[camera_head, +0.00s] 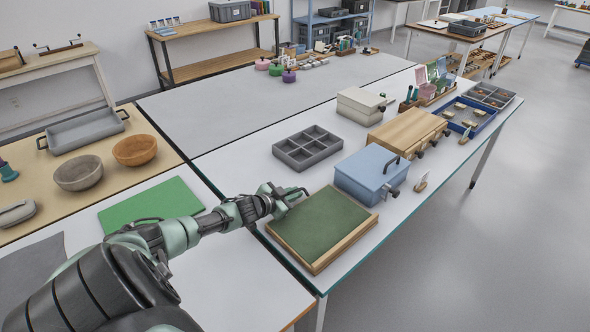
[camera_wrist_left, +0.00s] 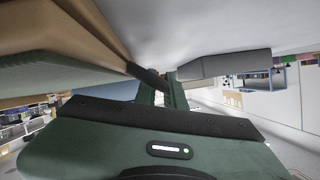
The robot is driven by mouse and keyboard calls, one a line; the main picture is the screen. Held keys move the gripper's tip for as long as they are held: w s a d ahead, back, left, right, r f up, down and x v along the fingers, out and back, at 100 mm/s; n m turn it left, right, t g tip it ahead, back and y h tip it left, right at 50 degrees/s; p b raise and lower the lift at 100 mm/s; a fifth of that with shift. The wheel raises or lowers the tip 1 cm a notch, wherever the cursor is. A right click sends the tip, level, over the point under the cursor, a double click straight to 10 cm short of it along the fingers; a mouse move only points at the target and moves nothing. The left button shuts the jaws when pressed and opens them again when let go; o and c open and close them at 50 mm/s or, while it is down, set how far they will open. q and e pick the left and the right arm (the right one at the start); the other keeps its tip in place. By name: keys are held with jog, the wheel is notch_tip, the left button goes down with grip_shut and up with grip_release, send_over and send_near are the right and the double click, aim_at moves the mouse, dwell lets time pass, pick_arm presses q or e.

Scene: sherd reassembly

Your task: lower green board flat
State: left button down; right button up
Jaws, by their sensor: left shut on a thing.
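The green board (camera_head: 322,228) has a dark green face and a pale wooden rim. It lies face up at the near edge of the white table, and looks flat or nearly flat; I cannot tell if a small gap is under it. My left gripper (camera_head: 291,194) is at its far left corner, shut on its edge. In the left wrist view the board's wooden rim (camera_wrist_left: 95,25) and green face (camera_wrist_left: 50,70) fill the upper left, and a dark fingertip (camera_wrist_left: 148,76) meets the rim. The exact contact is partly hidden. My right gripper does not show.
A grey compartment tray (camera_head: 308,147) stands just behind the board. A blue box (camera_head: 370,172) with a handle is close at its right. A flat green mat (camera_head: 152,204) lies to the left. The table's near edge runs along the board's front.

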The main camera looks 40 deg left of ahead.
pick_arm(q)
jog(key=shift+f, duration=0.25)
jog(key=c, duration=1.8)
grip_release()
jog(key=shift+w+a+f, duration=0.1)
jog(key=shift+f, duration=0.05)
jog(key=shift+p+v, duration=0.55)
jog(key=shift+v, duration=3.35)
